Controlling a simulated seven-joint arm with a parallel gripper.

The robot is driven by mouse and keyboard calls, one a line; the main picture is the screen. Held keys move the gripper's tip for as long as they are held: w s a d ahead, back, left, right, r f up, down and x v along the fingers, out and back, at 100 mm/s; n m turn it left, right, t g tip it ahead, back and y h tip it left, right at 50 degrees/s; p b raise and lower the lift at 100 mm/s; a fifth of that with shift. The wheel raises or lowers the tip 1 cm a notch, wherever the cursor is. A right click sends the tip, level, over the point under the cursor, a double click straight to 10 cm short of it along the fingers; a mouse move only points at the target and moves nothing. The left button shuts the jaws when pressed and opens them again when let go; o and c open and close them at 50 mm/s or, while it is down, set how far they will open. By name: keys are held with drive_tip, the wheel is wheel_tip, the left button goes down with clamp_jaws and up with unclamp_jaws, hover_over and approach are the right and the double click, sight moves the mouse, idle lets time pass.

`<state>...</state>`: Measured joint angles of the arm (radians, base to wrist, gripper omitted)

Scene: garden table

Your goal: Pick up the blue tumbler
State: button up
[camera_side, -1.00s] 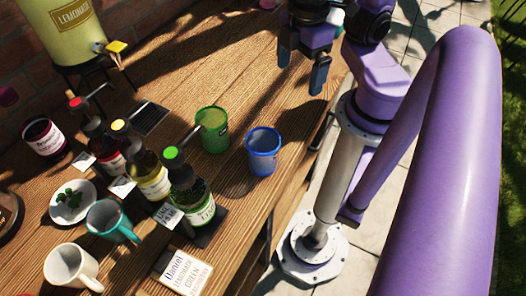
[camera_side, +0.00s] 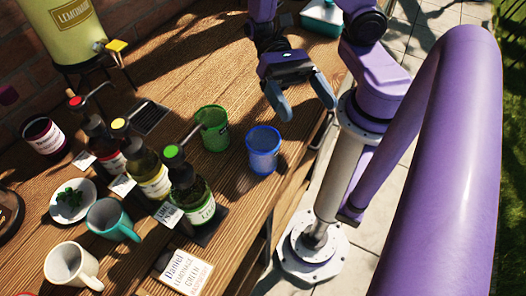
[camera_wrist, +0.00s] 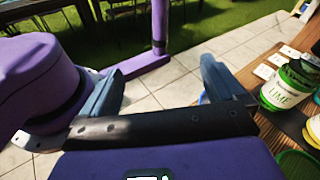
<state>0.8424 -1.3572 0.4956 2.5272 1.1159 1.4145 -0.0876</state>
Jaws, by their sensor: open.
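The blue tumbler (camera_side: 263,152) stands upright on the wooden table near its right edge. The green tumbler (camera_side: 213,130) stands close by on its left. My gripper (camera_side: 306,105) is open and empty, above and to the upper right of the blue tumbler, apart from it. In the wrist view my open fingers (camera_wrist: 168,82) point out over the paving. A small bluish sliver shows beside the right finger there; I cannot tell if it is the tumbler.
Pump bottles, including the lime one (camera_side: 190,195), stand left of the tumblers. A teal mug (camera_side: 108,220), white mug (camera_side: 70,265) and name card (camera_side: 185,272) are at the lower left. The lemonade dispenser (camera_side: 66,30) is at the back. A teal box (camera_side: 322,16) sits at the far end.

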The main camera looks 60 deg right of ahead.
drive_tip(key=w+a+m+t+y, duration=0.3)
drive_tip(key=w+m+t+y, duration=0.1)
drive_tip(key=w+m+y, duration=0.3)
approach(263, 162)
drive_tip(key=shift+s+a+r+m, duration=0.15)
drive_tip(key=shift+s+a+m, duration=0.15)
drive_tip(key=shift+a, duration=0.2)
drive_tip(key=shift+s+a+f, duration=0.1)
drive_tip(key=shift+a+f, duration=0.05)
drive_tip(key=shift+f, duration=0.15)
drive_tip(key=shift+x, duration=3.55)
drive_tip(key=c, duration=1)
drive_tip(key=shift+c, duration=0.2)
